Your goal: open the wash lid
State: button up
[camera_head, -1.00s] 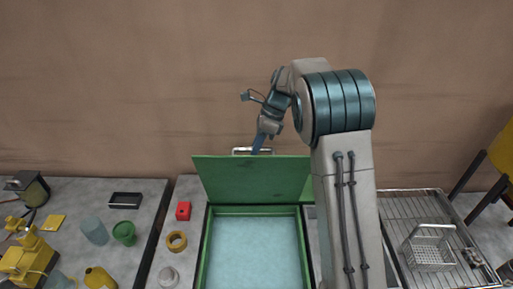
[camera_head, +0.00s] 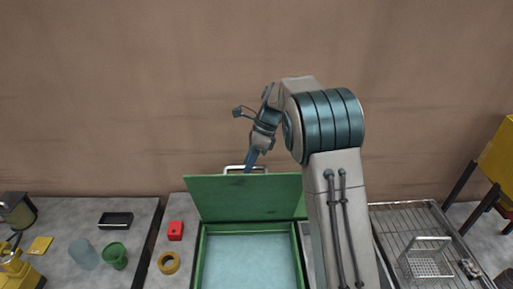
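The green wash lid (camera_head: 247,200) stands raised, hinged side down, at the back of the green-rimmed wash tub (camera_head: 202,262). The tub's pale blue inside is uncovered. A light metal handle (camera_head: 231,168) sits along the lid's top edge. My gripper (camera_head: 250,163) comes down from the upper right and its fingers are at the handle. The lid's top edge hides the fingertips in part, so I cannot tell whether they close on the handle. My arm covers the tub's right side.
A wire basket (camera_head: 425,262) stands on a rack (camera_head: 395,222) at the right. A brown wall rises behind.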

jog(key=b+v, duration=0.1)
jog(key=v, duration=1.2)
jog(key=shift+d, duration=0.2)
jog(key=shift+s, duration=0.1)
jog(key=s+d+n+t+h+b, duration=0.1)
jog(key=s+d+n+t+b, duration=0.15)
jog(key=s+n, duration=0.45)
jog(key=s+d+n+t+h+b, duration=0.1)
jog(key=s+d+n, duration=0.15)
jog(key=s, duration=0.75)
jog(key=s+d+f+n+t+h+b, duration=0.1)
jog(key=s+f+n, duration=0.3)
jog(key=s, duration=0.4)
jog(key=s+d+f+n+t+h, duration=0.1)
jog(key=s+d+f+n, duration=0.2)
jog(key=s+f+n, duration=0.2)
notch_tip(320, 180, down, 2)
jog(key=s, duration=0.2)
jog(key=shift+s+t+b, duration=0.35)
